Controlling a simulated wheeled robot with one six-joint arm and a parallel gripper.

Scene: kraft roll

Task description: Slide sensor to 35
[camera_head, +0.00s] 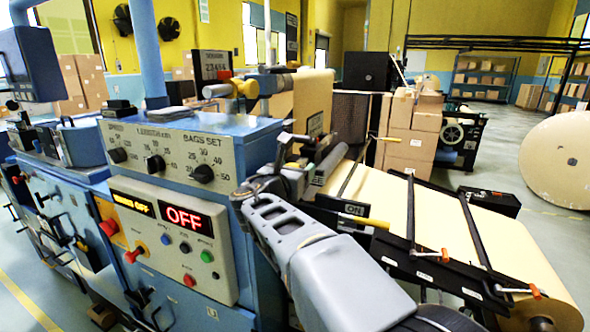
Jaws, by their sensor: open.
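The kraft paper web (395,212) runs from the blue machine down to a roll at the lower right. Black rails cross it, with orange-red clips (445,255) and small white labels. I cannot tell which part is the sensor, and no sensor scale reading 35 is legible on the rails. My gripper (312,152) is open near the web's upper end, right of the dial panel, partly hidden by my own wrist. I see nothing held in it.
The dial panel (180,160) has SPEED, LENGTH and BAGS SET knobs. The red display (183,218) below reads OFF. A yellow handle (368,221) sticks out beside an ON label. Cardboard boxes (412,125) stand behind the web. A large roll (560,160) stands at right.

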